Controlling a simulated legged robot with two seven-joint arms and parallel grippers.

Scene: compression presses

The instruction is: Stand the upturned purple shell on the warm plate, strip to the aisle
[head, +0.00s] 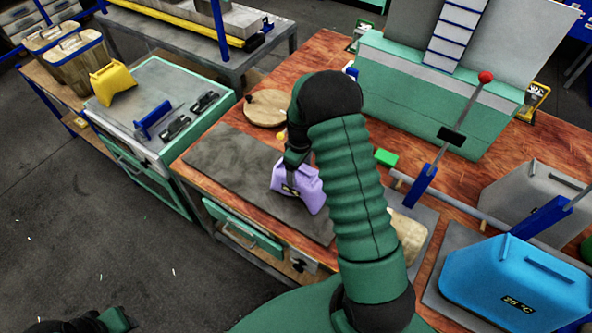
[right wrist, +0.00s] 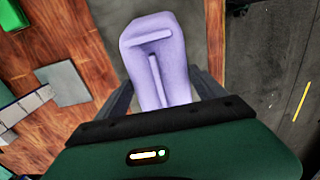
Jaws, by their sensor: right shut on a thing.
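The purple shell (head: 309,196) is over the long dark grey plate (head: 228,158) on the wooden bench. A black strip with yellow marks (head: 289,190) shows on its lower-left side, facing the open floor. My right gripper (head: 293,166) is shut on the shell from above; whether it touches the plate I cannot tell. In the right wrist view the shell (right wrist: 160,60) sits between the fingers, showing a ridge and a lengthwise bar. No label marks which plate is warm. My left gripper (head: 113,320) is at the lower left edge, its jaws unclear.
A blue shell (head: 520,285) marked 28 °C and a grey shell (head: 520,195) stand at right. A round wooden board (head: 266,108) and a green block (head: 386,157) lie near. A teal cabinet (head: 150,85) with a yellow shell (head: 112,84) stands left. The floor at left is clear.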

